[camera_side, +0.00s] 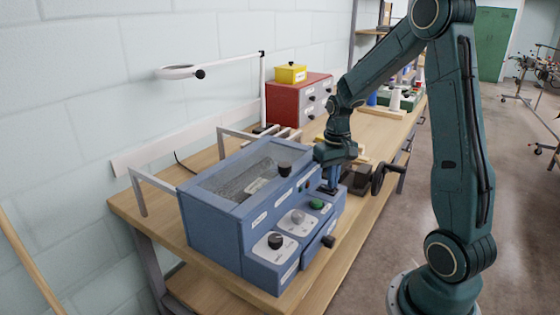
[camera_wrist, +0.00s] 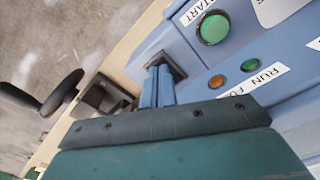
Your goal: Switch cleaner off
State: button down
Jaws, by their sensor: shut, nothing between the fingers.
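The cleaner is a blue box with a clear lid (camera_side: 240,180) on the wooden bench, in the side view. Its front panel carries a green button (camera_side: 317,205), which also shows in the wrist view beside a START label (camera_wrist: 213,28). A black square switch housing (camera_wrist: 176,63) sits at the panel's edge in the wrist view. My gripper (camera_side: 331,186) points down at that right end of the panel. In the wrist view its blue fingers (camera_wrist: 160,72) are together and empty, with tips at the housing. They hide most of the switch, so its position and any contact cannot be told.
Round knobs (camera_side: 275,241) and a drawer handle (camera_side: 328,241) stick out of the cleaner's front. A black handwheel (camera_side: 380,178) stands close right of my gripper. A red drawer cabinet (camera_side: 290,100) stands behind. The bench's front edge and open floor lie to the right.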

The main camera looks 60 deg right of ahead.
jog(key=shift+f, duration=0.25)
jog(key=shift+r, duration=0.1)
dwell(0.3)
jog(key=shift+r, duration=3.4)
jog(key=s+a+r+n+t, duration=0.2)
jog(key=s+a+r, duration=0.1)
jog(key=a, duration=0.3)
jog(key=s+a+r+n+t, duration=0.1)
jog(key=s+a+r+n, duration=0.1)
jog(key=s+a, duration=0.3)
jog(key=s+a+r+n+t, duration=0.2)
jog(key=s+a+r, duration=0.2)
jog(key=a, duration=0.5)
jog(key=shift+s+t, duration=0.3)
jog(key=shift+s, duration=0.25)
